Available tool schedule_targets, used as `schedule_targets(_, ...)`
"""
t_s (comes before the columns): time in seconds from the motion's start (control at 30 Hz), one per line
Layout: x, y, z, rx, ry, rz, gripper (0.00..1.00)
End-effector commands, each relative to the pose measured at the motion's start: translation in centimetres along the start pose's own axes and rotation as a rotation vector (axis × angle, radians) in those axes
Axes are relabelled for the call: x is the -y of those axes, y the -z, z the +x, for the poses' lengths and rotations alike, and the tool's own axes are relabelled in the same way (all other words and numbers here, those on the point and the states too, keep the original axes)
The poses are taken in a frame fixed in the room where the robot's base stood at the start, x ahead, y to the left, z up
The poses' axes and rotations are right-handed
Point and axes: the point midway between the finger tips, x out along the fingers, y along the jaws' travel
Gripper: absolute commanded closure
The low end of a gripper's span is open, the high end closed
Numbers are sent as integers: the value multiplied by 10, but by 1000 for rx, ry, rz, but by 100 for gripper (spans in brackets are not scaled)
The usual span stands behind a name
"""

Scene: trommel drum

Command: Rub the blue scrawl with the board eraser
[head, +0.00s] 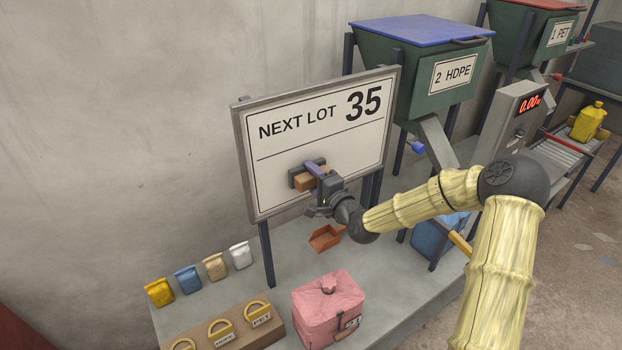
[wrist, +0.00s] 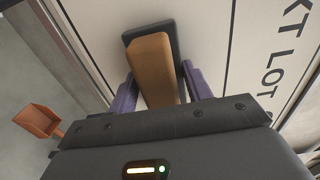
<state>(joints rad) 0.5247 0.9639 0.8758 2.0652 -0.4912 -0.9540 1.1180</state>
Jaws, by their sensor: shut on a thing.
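The board eraser (head: 303,181) has a brown grip on a dark pad. It is against the lower part of the white board (head: 345,140), below the printed line under "NEXT LOT 35". My gripper (head: 318,176) is shut on the eraser's brown grip. In the wrist view the eraser (wrist: 153,65) sits between the purple fingers of my gripper (wrist: 158,88), its dark pad facing the board. The pad looks to be at the board face, but I cannot tell whether it touches. No blue scrawl shows in either view; the eraser and gripper hide part of the board.
An orange scoop-like tray (head: 325,238) is below the board. A pink box (head: 328,308), a brown holder with yellow handles (head: 230,332) and several small bags (head: 188,279) stand on the grey bench (head: 275,290). Green hoppers (head: 425,75) stand at the right.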

Motion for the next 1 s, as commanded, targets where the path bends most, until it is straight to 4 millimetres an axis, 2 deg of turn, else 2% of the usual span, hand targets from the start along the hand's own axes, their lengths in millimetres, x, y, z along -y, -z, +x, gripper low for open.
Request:
schedule_targets(0.5,1,33,3,-3,3,-1,69)
schedule_targets(1.0,2,42,4,-4,4,-1,69)
